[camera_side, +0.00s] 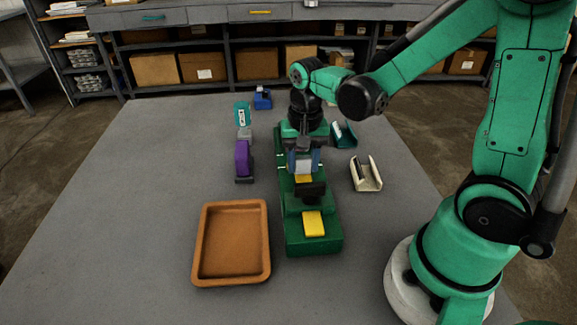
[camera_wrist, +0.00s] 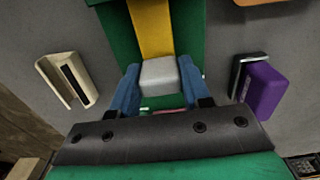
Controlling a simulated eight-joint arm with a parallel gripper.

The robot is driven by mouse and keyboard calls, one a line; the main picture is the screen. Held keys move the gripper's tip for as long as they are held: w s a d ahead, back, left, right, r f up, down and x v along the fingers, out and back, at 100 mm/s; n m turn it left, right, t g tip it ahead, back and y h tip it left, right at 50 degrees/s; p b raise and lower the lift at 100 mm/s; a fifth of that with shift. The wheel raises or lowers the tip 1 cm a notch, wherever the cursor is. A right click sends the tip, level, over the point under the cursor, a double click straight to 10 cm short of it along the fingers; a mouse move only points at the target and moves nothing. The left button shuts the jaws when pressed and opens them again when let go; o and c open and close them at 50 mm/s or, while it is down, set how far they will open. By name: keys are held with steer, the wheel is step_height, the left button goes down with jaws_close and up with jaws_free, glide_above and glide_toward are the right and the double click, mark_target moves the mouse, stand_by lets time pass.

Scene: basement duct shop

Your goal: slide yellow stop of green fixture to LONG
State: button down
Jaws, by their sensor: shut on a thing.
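The green fixture (camera_side: 296,236) lies lengthwise on the table, and part of it shows in the wrist view (camera_wrist: 190,25). A yellow piece (camera_side: 313,224) lies on its near end, and more yellow (camera_side: 303,179) shows beyond a dark block (camera_side: 311,190). In the wrist view a yellow strip (camera_wrist: 152,28) runs along the fixture to a pale grey block (camera_wrist: 159,72). My gripper (camera_side: 304,160) is over the fixture's far half, its blue fingers (camera_wrist: 158,85) shut on the pale grey block. I cannot tell whether that block belongs to the yellow stop. No LONG mark is readable.
An empty orange-brown tray (camera_side: 199,245) is left of the fixture. A purple piece (camera_side: 242,158) stands left, with a teal piece (camera_side: 242,112) and a blue piece (camera_side: 262,99) beyond. A cream channel-shaped piece (camera_side: 367,183) and a dark teal one (camera_side: 345,134) lie right. The front-left table is clear.

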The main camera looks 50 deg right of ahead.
steer(key=shift+c, duration=2)
jaws_free()
steer(key=shift+s+a, duration=0.15)
steer(key=shift+a, duration=0.05)
steer(key=shift+r, duration=2.8)
steer(key=shift+s+a+r+n+t, duration=0.15)
steer(key=shift+a+r+n+t, duration=0.2)
steer(key=shift+n, duration=0.25)
steer(key=a+n+t, duration=0.1)
steer(key=n+t, duration=0.1)
steer(key=s+a+r+n+t, duration=0.1)
steer(key=n+t, duration=0.1)
steer(key=n, duration=0.1)
steer(key=a+r+n+t, duration=0.1)
steer(key=n+t, duration=0.1)
steer(key=shift+s+a+r+n, duration=0.1)
steer(key=shift+s+a+n, duration=0.1)
steer(key=shift+n, duration=0.2)
